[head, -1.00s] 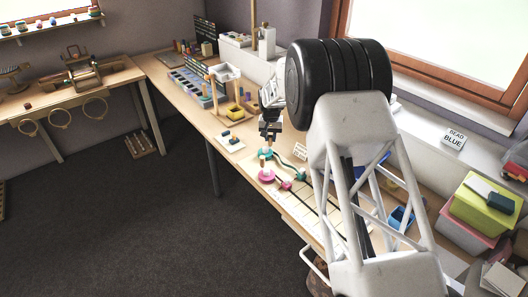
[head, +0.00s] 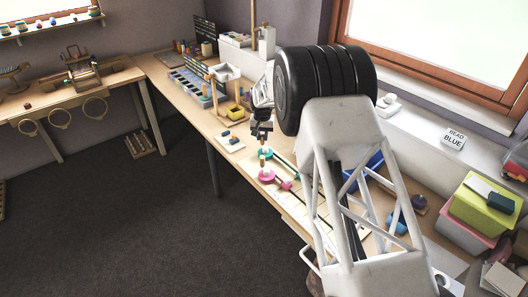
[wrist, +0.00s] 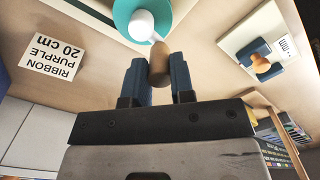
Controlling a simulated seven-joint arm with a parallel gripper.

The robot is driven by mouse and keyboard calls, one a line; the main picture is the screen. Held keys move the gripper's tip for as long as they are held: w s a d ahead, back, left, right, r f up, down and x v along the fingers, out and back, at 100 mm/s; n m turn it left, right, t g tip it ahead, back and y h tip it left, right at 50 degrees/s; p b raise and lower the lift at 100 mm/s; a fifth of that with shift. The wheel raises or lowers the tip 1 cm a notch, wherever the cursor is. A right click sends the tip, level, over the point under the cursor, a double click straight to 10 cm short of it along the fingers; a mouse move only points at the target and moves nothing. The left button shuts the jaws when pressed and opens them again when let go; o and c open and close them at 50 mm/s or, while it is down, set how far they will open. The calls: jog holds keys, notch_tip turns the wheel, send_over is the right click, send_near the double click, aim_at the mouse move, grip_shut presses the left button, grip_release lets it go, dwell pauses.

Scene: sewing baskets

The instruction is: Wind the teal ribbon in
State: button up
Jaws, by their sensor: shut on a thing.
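The teal reel (head: 265,154) sits on the bench with a wooden crank knob on it. In the wrist view its teal disc (wrist: 126,12) and white hub (wrist: 140,25) show at the top. My gripper (head: 261,143) is over the reel; in the wrist view its blue fingers (wrist: 159,75) are shut around the wooden knob (wrist: 159,62). The teal ribbon's run and its far end are mostly hidden behind my arm in the head view.
A pink reel (head: 266,175) stands just in front of the teal one. A card with blue pieces (head: 229,140) lies to the left. A blue tray (head: 374,163) is behind my arm.

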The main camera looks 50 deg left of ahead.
jog(key=shift+s, duration=0.25)
jog(key=o, duration=0.9)
jog(key=shift+c, duration=0.2)
jog(key=shift+r, duration=3.5)
jog(key=shift+w+d, duration=0.1)
jog(key=shift+w, duration=0.05)
